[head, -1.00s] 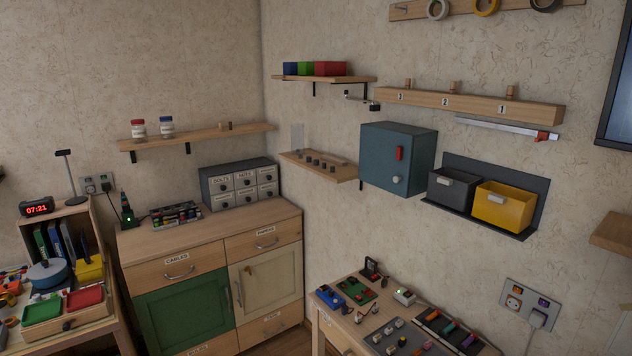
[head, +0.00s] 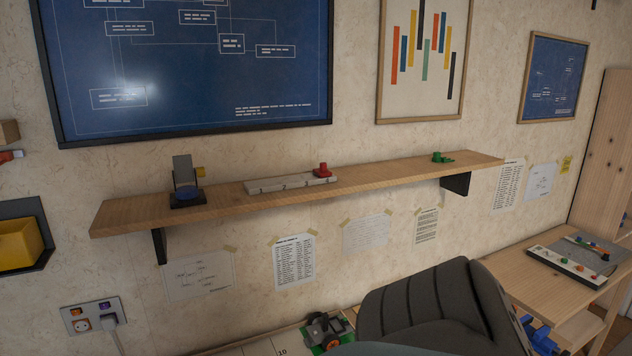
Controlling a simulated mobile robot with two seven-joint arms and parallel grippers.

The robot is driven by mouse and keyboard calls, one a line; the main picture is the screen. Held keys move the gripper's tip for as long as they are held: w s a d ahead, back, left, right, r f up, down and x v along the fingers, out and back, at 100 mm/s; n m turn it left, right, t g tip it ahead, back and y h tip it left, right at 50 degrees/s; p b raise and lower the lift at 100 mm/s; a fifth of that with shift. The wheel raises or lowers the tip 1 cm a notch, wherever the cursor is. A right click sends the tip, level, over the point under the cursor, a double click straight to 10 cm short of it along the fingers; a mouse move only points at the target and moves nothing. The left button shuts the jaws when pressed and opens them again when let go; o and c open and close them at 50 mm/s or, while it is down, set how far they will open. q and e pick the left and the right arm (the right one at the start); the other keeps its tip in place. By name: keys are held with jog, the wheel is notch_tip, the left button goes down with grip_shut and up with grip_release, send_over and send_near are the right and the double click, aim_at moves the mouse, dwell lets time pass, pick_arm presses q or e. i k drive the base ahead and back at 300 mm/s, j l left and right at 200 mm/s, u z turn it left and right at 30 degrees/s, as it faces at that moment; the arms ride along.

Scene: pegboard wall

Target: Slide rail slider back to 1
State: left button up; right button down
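A pale grey rail (head: 285,184) lies on the long wooden wall shelf, with dark marks along its front that are too small to read. A red slider (head: 322,170) with a knob sits at the rail's right end. Neither of my grippers is in view, and nothing touches the rail or slider.
The wooden shelf (head: 400,174) also holds a dark stand with a blue disc (head: 187,192) at left and a small green part (head: 442,157) at right. A dark grey chair (head: 425,310) stands in front, below the shelf. A workbench (head: 550,272) is at right.

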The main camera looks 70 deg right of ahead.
aim_at(323, 171)
jog(key=z, duration=2.15)
